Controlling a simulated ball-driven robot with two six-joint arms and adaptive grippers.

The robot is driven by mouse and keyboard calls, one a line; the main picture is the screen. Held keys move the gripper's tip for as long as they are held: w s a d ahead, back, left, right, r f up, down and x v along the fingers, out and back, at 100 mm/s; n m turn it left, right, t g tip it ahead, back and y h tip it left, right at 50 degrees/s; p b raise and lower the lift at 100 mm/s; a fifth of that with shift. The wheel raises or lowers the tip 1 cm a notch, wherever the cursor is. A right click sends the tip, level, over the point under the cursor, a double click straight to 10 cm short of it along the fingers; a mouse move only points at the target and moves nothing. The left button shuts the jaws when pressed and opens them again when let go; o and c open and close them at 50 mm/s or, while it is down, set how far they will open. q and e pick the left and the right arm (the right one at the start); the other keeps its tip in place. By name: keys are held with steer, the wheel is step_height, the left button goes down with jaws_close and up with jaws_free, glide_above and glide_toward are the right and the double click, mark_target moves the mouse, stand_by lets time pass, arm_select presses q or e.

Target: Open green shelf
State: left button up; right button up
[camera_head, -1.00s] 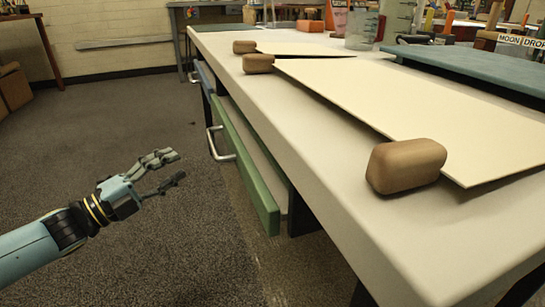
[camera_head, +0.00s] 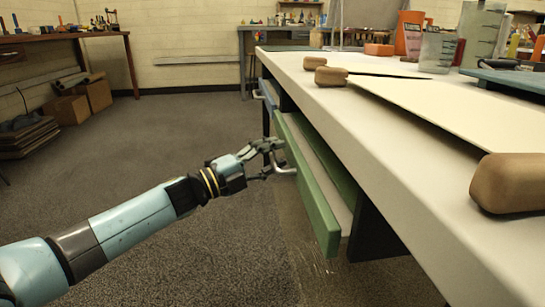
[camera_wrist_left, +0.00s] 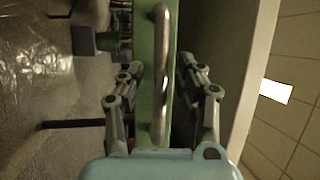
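The green shelf (camera_head: 312,190) is a drawer-like shelf under the white table, with a green front and a pale metal handle (camera_head: 285,170). Its front stands out from the table side, and a strip of its inside shows behind it. My left gripper (camera_head: 268,153) is at the handle in the head view. In the left wrist view the metal handle (camera_wrist_left: 160,75) runs upright between the two spread fingers of the left gripper (camera_wrist_left: 161,68), with the green front behind it. The fingers look apart from the handle, one on each side. My right gripper is out of view.
The white table (camera_head: 370,130) fills the right, with cream boards and wooden blocks (camera_head: 512,183) on top. A blue shelf front (camera_head: 268,96) lies farther along. Open carpet (camera_head: 190,130) lies left of the table. Boxes (camera_head: 85,100) stand by the far left wall.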

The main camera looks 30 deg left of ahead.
arm_select(q)
jaws_close()
steer(key=shift+s+a+f, duration=0.1)
stand_by(0.3)
